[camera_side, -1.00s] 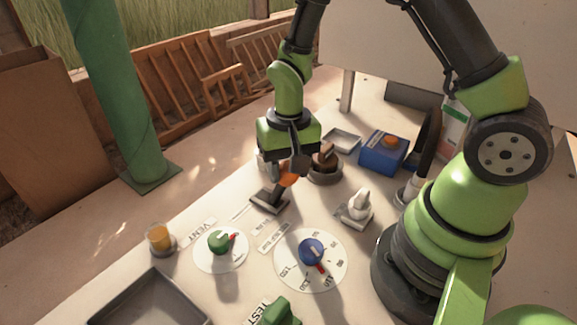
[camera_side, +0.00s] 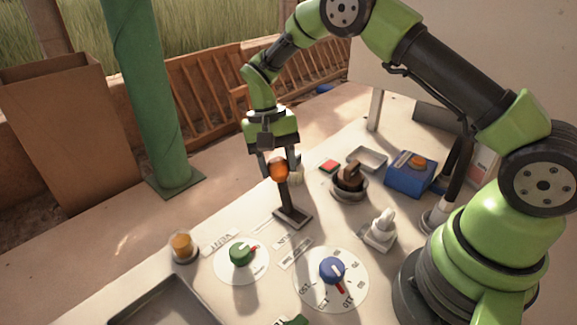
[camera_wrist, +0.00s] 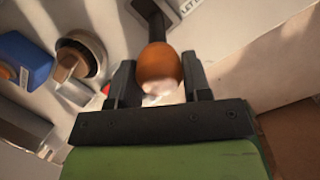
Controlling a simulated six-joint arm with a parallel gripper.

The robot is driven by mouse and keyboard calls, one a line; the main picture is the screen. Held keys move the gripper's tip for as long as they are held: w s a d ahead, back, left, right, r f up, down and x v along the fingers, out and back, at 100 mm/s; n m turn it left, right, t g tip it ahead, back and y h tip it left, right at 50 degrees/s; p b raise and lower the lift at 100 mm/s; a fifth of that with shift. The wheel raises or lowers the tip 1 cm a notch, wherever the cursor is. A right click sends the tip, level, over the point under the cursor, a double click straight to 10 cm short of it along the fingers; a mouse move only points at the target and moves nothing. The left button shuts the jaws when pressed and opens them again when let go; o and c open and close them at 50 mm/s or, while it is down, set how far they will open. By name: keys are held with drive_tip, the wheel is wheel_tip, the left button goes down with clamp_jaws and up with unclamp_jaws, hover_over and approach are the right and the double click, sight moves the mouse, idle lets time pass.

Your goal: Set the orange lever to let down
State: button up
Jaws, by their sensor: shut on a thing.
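The orange lever has a round orange knob (camera_side: 279,169) on a dark stem that rises from a flat dark base (camera_side: 292,217). The stem stands steep, leaning a little to the left in the side view. My gripper (camera_side: 280,173) points down and is shut on the knob, with a finger on each side. The knob also shows between the fingers in the wrist view (camera_wrist: 158,65), with the stem running up to its base. A label there begins "LET"; the rest is cut off.
Near the lever stand a green dial (camera_side: 242,252), a blue dial (camera_side: 332,269), a white switch (camera_side: 381,230), a brown-handled round fixture (camera_side: 350,183) and a blue box (camera_side: 411,174) with an orange button. A small amber-topped piece (camera_side: 183,246) and a grey tray (camera_side: 165,305) lie front left.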

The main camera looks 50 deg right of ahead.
drive_tip(key=shift+w+f, duration=0.2)
drive_tip(key=shift+w, duration=0.3)
drive_tip(key=shift+w+f, duration=0.15)
drive_tip(key=shift+w, duration=0.3)
drive_tip(key=shift+a, duration=0.15)
drive_tip(key=o, duration=1.3)
drive_tip(key=shift+c, duration=0.2)
drive_tip(key=v, duration=1)
